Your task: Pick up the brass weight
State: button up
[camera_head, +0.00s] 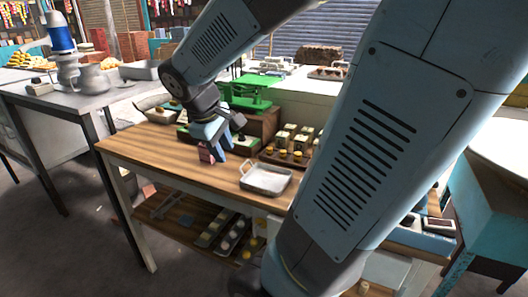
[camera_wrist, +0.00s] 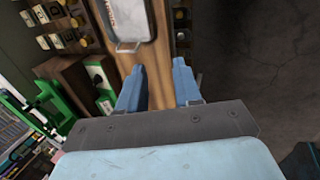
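Several small yellow, brass-coloured pieces (camera_head: 283,153) stand in a dark wooden tray at the middle of the wooden table in the head view. Similar yellow pieces (camera_wrist: 76,22) show at the upper left in the wrist view. I cannot tell which one is the brass weight. My gripper (camera_head: 218,147) is above the table, left of the wooden tray and apart from it. In the wrist view its two blue fingers (camera_wrist: 157,78) are spread, with only wooden tabletop seen between them.
A white metal pan (camera_head: 266,179) lies near the table's front edge. A green scale (camera_head: 250,92) stands behind my gripper. The table's left end (camera_head: 130,145) is clear.

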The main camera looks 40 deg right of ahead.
jog(key=w+d+f+n+g+h, duration=0.3)
jog(key=w+d+f+n+h, duration=0.25)
jog(key=d, duration=0.25)
jog(key=n+h, duration=0.4)
jog(key=n, duration=0.3)
send_near(268, 148)
jog(key=d, duration=0.2)
jog(key=s+d, duration=0.1)
jog(key=d, duration=0.1)
jog(key=shift+f, duration=0.3)
jog(key=shift+w+f+x, duration=0.15)
jog(key=shift+f+x, duration=0.05)
jog(key=shift+x, duration=1.05)
jog(key=shift+w+f+x, duration=0.1)
jog(key=shift+f+x, duration=0.15)
jog(key=shift+x, duration=1)
jog(key=shift+a, duration=0.15)
grip_shut()
